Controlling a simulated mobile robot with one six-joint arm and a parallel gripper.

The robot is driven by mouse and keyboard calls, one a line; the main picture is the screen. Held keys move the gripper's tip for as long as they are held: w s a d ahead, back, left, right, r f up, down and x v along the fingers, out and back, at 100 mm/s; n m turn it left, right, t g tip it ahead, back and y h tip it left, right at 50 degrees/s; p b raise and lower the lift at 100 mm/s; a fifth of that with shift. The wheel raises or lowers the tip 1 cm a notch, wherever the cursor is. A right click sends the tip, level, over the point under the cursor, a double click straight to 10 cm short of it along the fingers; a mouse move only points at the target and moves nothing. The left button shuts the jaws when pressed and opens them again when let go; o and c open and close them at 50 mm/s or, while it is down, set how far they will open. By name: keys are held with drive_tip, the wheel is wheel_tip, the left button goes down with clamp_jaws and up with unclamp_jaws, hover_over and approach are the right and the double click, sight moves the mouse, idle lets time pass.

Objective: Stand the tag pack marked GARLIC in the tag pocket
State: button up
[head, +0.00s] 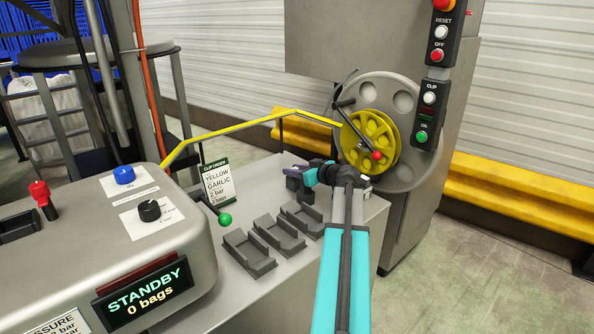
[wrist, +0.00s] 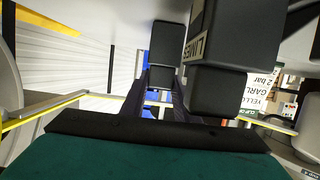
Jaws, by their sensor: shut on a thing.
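My gripper (head: 302,172) is over the far right end of the grey bench in the head view, its fingers pointing left. In the wrist view, its dark fingers (wrist: 162,98) close on a dark block (wrist: 165,45), a tag pack by its shape; no marking on it is readable. The word GARLIC shows only on the order card. A larger-looking dark block (wrist: 235,50) marked LIMES stands close beside the fingers, to the right in the wrist view. In the head view, a dark block (head: 294,188) sits below the gripper. I cannot tell which part is the tag pocket.
Several empty dark trays (head: 248,254) line the bench front. The clip order card (head: 218,183) reads YELLOW, GARLIC, 2 bar. A green-knobbed lever (head: 225,219) stands before it. The yellow reel (head: 369,143) is behind the gripper. The display (head: 143,299) reads STANDBY, 0 bags.

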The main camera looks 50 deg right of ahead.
drive_tip(key=shift+f, duration=0.1)
drive_tip(key=o, duration=1.1)
drive_tip(key=shift+s+r, duration=0.1)
drive_tip(key=shift+r, duration=0.1)
drive_tip(key=v, duration=1.1)
drive_tip(key=shift+s+p, duration=0.3)
drive_tip(key=shift+s, duration=0.05)
drive_tip(key=shift+r, duration=0.15)
